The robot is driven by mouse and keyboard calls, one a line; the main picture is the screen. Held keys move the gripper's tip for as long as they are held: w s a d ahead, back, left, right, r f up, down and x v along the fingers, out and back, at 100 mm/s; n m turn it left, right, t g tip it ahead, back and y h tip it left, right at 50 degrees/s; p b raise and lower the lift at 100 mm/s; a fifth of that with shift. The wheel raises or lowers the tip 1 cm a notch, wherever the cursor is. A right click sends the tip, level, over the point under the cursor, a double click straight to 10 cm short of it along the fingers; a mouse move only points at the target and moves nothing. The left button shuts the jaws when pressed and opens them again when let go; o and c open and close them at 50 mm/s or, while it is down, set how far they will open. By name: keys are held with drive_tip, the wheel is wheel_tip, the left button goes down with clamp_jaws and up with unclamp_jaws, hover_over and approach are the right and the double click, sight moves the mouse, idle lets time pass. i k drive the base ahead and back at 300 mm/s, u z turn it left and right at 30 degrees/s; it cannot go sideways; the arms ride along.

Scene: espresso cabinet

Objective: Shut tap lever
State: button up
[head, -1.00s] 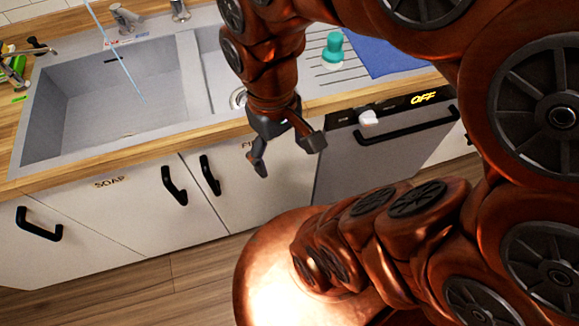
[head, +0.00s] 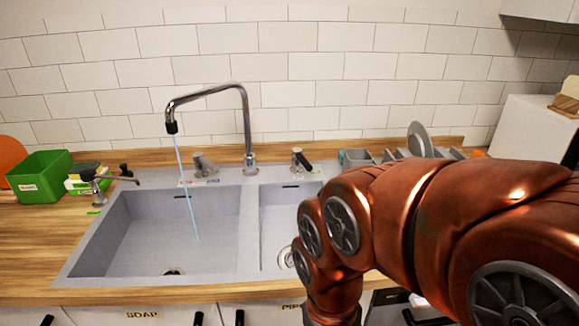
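A tall chrome tap (head: 247,125) stands behind the sink, its spout reaching left over the large left basin. A thin stream of water (head: 187,190) runs from the spout into that basin. Left of the tap's base is a grey lever-like fitting (head: 203,163) with a small red and blue label in front of it. Right of the base is a chrome fitting with a dark handle (head: 302,160). I cannot tell which of them works the water. My gripper is below the bottom edge of the picture; only my arm shows, at the right, covering part of the right basin.
The double sink (head: 248,228) sits in a wooden counter. A green box (head: 40,178), sponges and a dark-handled dispenser (head: 95,184) stand at left. A dish rack with a plate (head: 420,140) is behind my arm. The air above the left basin is clear apart from spout and water.

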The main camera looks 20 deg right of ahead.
sight(297, 152)
drive_tip(key=z, duration=0.9)
drive_tip(key=i, duration=0.35)
drive_tip(key=u, duration=1.1)
